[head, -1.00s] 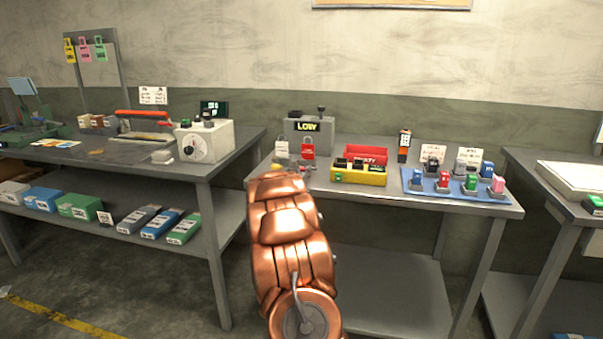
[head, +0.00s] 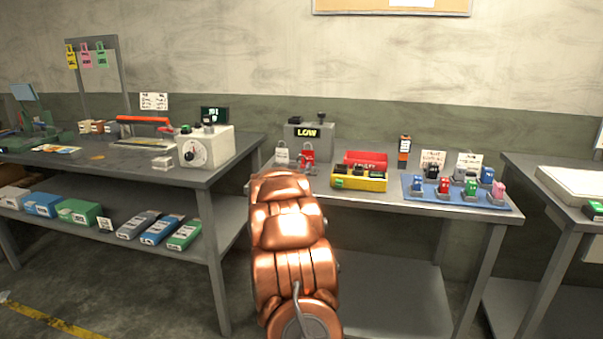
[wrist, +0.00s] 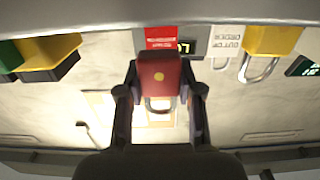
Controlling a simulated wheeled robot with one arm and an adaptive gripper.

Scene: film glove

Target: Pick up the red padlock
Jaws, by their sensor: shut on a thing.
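The red padlock (wrist: 160,72) is between the two fingers of my gripper (wrist: 160,90) in the wrist view, with a round yellow spot on its face and its shackle pointing down in that picture. My gripper is shut on it. In the head view, a red padlock (head: 308,155) shows just beyond my copper-coloured arm, at the left end of the middle table. The arm hides my gripper there. I cannot tell from the head view whether the padlock is clear of the tabletop.
A grey box with a LOW display (head: 307,132) is behind. A yellow tray (head: 358,182) and a blue mat (head: 455,198) with several small padlocks are to the right.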

